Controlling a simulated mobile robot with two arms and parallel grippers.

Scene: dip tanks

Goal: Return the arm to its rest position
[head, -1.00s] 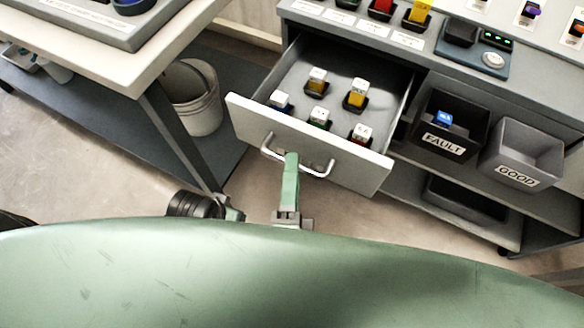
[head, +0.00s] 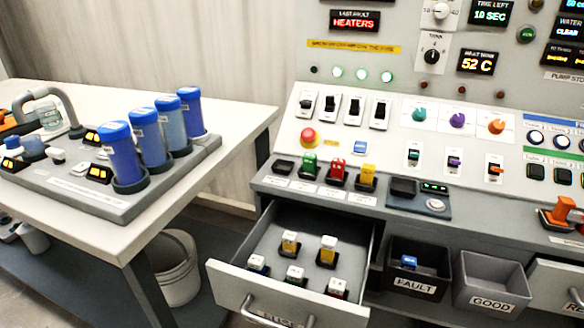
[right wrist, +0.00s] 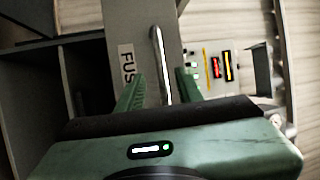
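My right gripper (right wrist: 160,92) shows in the right wrist view. Its two green fingers stand apart with a gap between them, so it is open. The pale bar handle (right wrist: 161,65) of a drawer front lies ahead, in line with that gap; I cannot tell whether the fingers touch it. In the head view the drawer (head: 225,285) is pulled out, with its handle (head: 262,315) at the bottom edge. It holds several small blocks with coloured bodies in black holders. Neither gripper shows in the head view, and my left gripper is out of sight.
A bin marked FAULT (head: 416,284) holds a blue block, beside a bin marked GOOD (head: 490,304). A white table (head: 225,135) on the left carries several blue-capped cylinders. A bucket (head: 175,268) stands below it. The control panel (head: 400,150) rises behind the drawer.

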